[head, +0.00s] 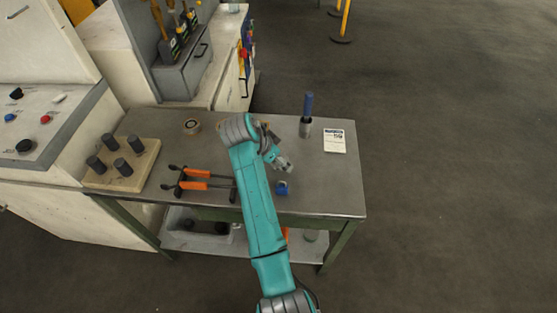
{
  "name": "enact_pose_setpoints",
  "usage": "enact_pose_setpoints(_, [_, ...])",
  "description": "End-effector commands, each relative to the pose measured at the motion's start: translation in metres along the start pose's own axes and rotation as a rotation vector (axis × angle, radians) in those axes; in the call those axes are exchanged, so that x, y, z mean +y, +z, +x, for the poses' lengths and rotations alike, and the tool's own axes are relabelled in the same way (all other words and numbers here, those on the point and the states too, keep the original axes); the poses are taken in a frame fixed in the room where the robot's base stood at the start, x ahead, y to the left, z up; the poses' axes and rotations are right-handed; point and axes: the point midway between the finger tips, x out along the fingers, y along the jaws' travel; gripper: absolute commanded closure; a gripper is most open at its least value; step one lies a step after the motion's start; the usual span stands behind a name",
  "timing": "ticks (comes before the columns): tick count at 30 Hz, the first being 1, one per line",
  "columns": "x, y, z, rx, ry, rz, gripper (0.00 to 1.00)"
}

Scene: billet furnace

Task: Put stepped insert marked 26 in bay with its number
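My gripper (284,164) hangs over the middle of the grey workbench (330,190), at the end of my teal arm. It is small and seen from behind, so I cannot tell if its fingers are open. A small blue object (282,187) lies on the bench just in front of it, apart from it in the picture. I cannot make out a stepped insert, a bay or the number 26. A pale block (98,182) with several dark upright cylinders stands at the bench's left end. My arm hides part of the bench middle.
Orange-handled clamps (200,186) lie left of my arm. A ring-shaped item (192,127) sits at the back. A blue-handled tool (307,115) stands upright beside a white printed card (334,140). A grey tray (200,240) is on the lower shelf. The bench's right front is clear.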

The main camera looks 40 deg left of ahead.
Motion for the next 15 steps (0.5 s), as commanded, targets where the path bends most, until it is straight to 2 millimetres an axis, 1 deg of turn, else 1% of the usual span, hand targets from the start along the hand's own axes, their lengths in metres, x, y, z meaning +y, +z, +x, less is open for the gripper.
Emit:
enact_pose_setpoints(3, [0.0001, -0.0002, 0.0056, 0.0, 0.0, 0.0, 0.07])
enact_pose_setpoints(9, [-0.0001, -0.0001, 0.0056, 0.0, -0.001, 0.0, 0.07])
enact_pose_setpoints(11, [-0.0002, 0.0, 0.0055, 0.0, -0.001, 0.0, 0.22])
enact_pose_setpoints(12, [-0.0002, 0.0, 0.0055, 0.0, -0.001, 0.0, 0.32])
enact_pose_setpoints(14, [-0.0002, 0.0, 0.0054, 0.0, -0.001, 0.0, 0.47])
enact_pose_setpoints(15, [-0.0002, 0.0, 0.0054, 0.0, -0.001, 0.0, 0.57])
